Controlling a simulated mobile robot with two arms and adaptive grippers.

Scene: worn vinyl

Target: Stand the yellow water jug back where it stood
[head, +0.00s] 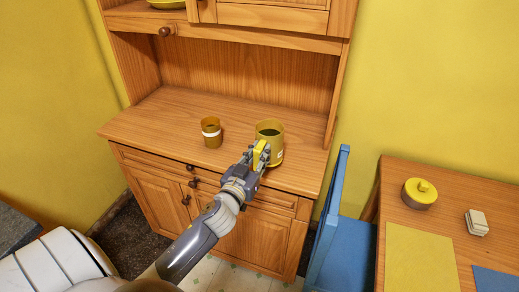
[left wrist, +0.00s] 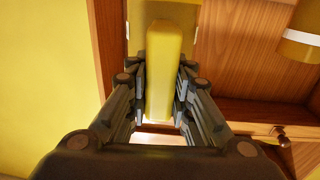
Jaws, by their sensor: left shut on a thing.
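The yellow water jug (head: 276,131) is at the right front of the wooden dresser's worktop, with its open top facing up and a dark interior. It looks upright; I cannot tell if its base touches the worktop. My left gripper (head: 262,155) is shut on the jug's bright yellow handle, on the near side. In the left wrist view the handle (left wrist: 165,70) runs between the two fingers (left wrist: 160,105), and the jug body behind it is mostly hidden. My right gripper is not in view.
A smaller amber cup with a white band (head: 211,132) stands left of the jug on the worktop (head: 165,115). The dresser's side panel rises at right.

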